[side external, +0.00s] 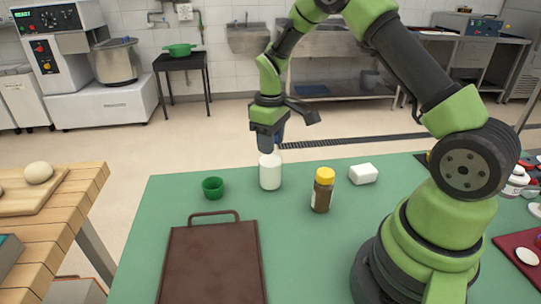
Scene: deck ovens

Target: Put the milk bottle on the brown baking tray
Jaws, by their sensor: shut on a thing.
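The white milk bottle (270,174) stands upright on the green table, toward its back edge. My gripper (269,149) points down over it and is shut on the top of the bottle, hiding its cap. The bottle's base appears to be at table level; I cannot tell whether it touches. The brown baking tray (212,262) lies flat at the front left of the table, nearer the camera than the bottle. Its handle faces the back, and its visible surface is bare.
A wooden table (62,205) with dough on a board is at far left. Table between bottle and tray is clear.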

